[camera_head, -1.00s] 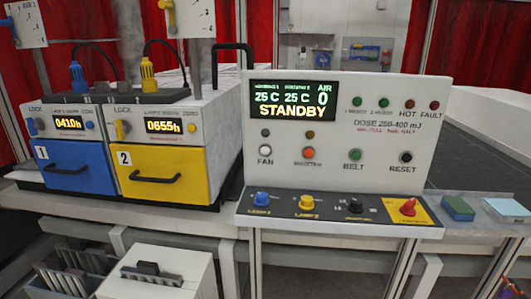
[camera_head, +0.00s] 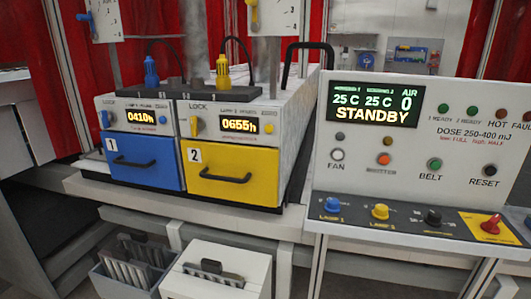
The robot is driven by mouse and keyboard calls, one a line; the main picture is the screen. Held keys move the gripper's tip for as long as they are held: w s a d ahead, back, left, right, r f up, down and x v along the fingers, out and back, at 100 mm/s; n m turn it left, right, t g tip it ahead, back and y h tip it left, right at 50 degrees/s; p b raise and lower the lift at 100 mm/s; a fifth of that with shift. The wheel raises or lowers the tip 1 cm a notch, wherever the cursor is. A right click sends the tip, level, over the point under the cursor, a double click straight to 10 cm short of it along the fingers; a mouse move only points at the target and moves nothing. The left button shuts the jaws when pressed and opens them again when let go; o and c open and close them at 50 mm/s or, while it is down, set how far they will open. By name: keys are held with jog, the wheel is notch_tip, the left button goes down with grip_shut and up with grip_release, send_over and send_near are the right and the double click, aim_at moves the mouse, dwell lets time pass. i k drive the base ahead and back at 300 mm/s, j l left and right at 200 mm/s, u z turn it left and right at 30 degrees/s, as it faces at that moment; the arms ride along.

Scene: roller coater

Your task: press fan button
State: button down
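The fan button (camera_head: 337,155) is a pale round button on the upright white control panel (camera_head: 455,150), above the label FAN. A dark small lamp sits just above it. The panel's display (camera_head: 373,104) reads 25 C, 25 C, AIR 0 and STANDBY. My gripper is not in the view.
An orange button (camera_head: 384,159), a green BELT button (camera_head: 434,163) and a black RESET button (camera_head: 490,170) share the row. Knobs, including a red one (camera_head: 491,223), sit on the ledge below. The blue drawer unit (camera_head: 146,171) and yellow drawer unit (camera_head: 226,178) stand to the left.

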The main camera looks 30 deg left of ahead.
aim_at(337, 154)
jog(key=u, duration=1.1)
jog(key=i+j, duration=0.2)
jog(key=i, duration=0.2)
jog(key=i+j, duration=0.15)
jog(key=i, duration=0.2)
